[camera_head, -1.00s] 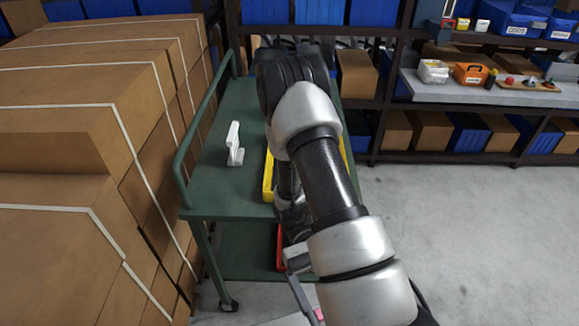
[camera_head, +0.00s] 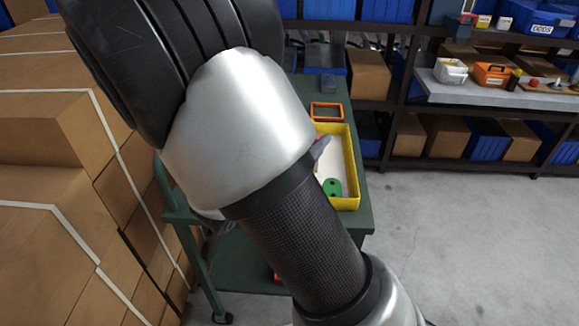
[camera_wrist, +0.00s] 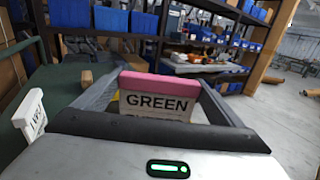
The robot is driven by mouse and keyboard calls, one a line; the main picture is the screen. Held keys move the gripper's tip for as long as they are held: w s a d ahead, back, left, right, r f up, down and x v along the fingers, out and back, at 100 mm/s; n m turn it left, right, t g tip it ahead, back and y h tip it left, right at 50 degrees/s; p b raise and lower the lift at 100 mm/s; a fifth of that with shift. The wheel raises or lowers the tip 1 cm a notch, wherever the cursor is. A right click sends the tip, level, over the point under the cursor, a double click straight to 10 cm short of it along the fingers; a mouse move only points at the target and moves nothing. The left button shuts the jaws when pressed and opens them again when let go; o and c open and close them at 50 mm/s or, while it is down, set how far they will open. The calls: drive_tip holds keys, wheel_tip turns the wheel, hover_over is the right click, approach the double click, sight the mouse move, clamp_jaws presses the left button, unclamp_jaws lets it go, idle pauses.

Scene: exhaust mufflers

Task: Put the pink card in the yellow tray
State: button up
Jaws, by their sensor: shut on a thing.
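The pink card (camera_wrist: 160,88) is between the fingers of my gripper (camera_wrist: 160,92) in the wrist view. It has a pink upper edge and a white face reading "GREEN". My gripper is shut on it. The yellow tray (camera_head: 353,165) lies on the green cart in the head view, with a pale floor and a green piece (camera_head: 332,187) with dark spots inside. One grey finger (camera_head: 321,147) and a bit of pink show over the tray's left part. My arm hides the rest of the gripper and that side of the tray. Height above the tray is unclear.
The green cart (camera_head: 361,215) bears an orange-rimmed dark tray (camera_head: 327,112) behind the yellow one. A white labelled piece (camera_wrist: 31,115) stands at left in the wrist view. Stacked cartons (camera_head: 60,150) flank the cart's left, shelves stand behind, and floor is clear at right.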

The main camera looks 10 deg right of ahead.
drive_tip(key=shift+w+a+n+t+y, duration=0.3)
drive_tip(key=shift+w+a+t+y, duration=0.1)
drive_tip(key=shift+a, duration=0.25)
drive_tip(key=shift+w+a+n+t+y, duration=0.3)
drive_tip(key=shift+w+a, duration=0.1)
drive_tip(key=shift+a, duration=0.2)
wheel_tip(320, 180, down, 5)
drive_tip(key=shift+w+a+f+b, duration=0.1)
drive_tip(key=shift+a+f+b, duration=0.05)
drive_tip(key=shift+b, duration=1)
wheel_tip(320, 180, down, 4)
drive_tip(key=shift+f+b, duration=0.1)
drive_tip(key=shift+b, duration=0.6)
drive_tip(key=o, duration=1.2)
drive_tip(key=shift+c, duration=0.2)
